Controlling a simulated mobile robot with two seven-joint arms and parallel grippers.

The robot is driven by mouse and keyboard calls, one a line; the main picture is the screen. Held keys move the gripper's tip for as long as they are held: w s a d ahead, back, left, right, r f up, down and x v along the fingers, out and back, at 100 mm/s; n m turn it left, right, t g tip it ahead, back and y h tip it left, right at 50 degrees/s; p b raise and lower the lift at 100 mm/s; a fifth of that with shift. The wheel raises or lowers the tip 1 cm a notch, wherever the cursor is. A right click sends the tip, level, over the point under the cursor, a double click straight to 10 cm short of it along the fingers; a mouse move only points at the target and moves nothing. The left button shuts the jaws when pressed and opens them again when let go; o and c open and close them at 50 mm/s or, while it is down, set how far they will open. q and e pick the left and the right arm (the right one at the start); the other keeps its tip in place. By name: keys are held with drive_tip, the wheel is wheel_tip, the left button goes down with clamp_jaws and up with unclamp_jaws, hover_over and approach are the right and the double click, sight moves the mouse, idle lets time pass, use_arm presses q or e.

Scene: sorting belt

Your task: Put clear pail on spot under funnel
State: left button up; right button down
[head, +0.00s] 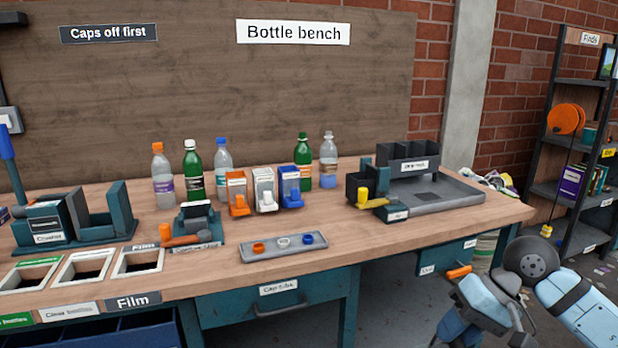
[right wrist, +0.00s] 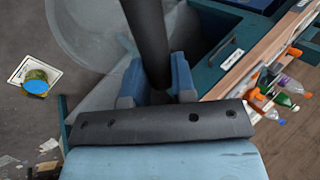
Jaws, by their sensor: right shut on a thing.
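My right gripper (right wrist: 155,88) is shut on a thick dark bar, which looks like the grip of a handle. A large see-through vessel, apparently the clear pail (right wrist: 85,35), shows beneath and beside the fingers in the right wrist view, close to the bench side. Its base and most of its far side are hidden or cut off. In the head view my right arm is at the lower right, in front of the bench's right end, and the pail is not clear there. I cannot make out a funnel or the spot under it. My left gripper is not in view.
The wooden bench (head: 400,240) carries several bottles, small dispensers and a grey tray (head: 440,197). A dark shelf rack (head: 570,190) stands at the right.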

wheel_tip(320, 180, up, 31)
drive_tip(key=w+p, duration=0.2)
drive_tip(key=p, duration=3.2)
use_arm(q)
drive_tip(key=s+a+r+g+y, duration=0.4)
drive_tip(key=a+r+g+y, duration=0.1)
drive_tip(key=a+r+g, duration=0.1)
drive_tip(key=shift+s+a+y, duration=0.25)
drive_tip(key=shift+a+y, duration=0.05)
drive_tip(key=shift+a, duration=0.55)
use_arm(e)
drive_tip(key=s+f, duration=0.4)
drive_tip(key=f, duration=0.2)
drive_tip(key=shift+s+f, duration=0.35)
drive_tip(key=shift+f, duration=0.1)
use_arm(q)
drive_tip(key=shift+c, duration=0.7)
